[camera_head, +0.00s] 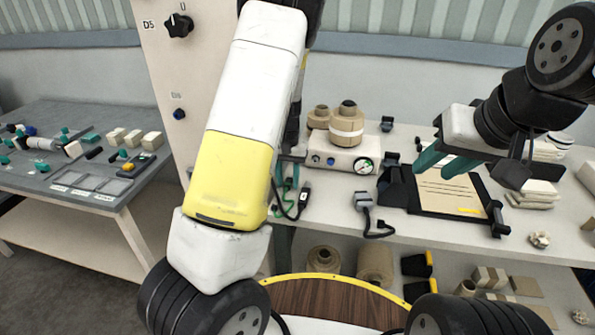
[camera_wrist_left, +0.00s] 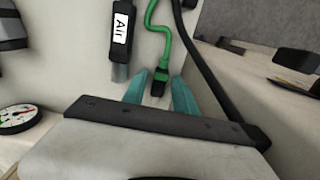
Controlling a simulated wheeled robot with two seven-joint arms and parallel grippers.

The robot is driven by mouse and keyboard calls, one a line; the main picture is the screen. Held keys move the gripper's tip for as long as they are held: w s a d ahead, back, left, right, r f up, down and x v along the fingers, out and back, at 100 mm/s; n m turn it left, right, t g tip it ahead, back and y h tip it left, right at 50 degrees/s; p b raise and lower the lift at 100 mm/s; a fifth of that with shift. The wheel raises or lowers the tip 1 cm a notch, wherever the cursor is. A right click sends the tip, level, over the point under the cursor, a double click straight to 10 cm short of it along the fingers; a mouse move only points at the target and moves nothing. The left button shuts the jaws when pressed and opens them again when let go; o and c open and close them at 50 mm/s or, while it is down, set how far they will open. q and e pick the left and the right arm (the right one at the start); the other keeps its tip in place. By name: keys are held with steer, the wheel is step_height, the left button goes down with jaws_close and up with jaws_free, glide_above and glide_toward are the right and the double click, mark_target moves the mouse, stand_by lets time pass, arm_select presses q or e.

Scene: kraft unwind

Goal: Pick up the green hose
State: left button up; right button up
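The green hose (camera_wrist_left: 158,30) hangs in the left wrist view and ends in a green and black connector (camera_wrist_left: 160,78). My left gripper (camera_wrist_left: 159,90) is open, with one teal finger on each side of that connector. Small gaps show beside the connector, so it does not look gripped. In the head view, my left arm covers most of this gripper, and a bit of green hose (camera_head: 292,183) shows beside the arm. My right gripper (camera_head: 433,171) is open and empty above the clipboard on the right.
A black fitting labelled "Air" (camera_wrist_left: 119,40) hangs left of the hose, and a black cable (camera_wrist_left: 202,62) runs close on the right. A pressure gauge (camera_head: 365,166) is on the bench unit. A grey side table (camera_head: 115,192) stands left.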

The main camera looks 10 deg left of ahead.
arm_select(q)
jaws_close()
steer(key=shift+r, duration=0.15)
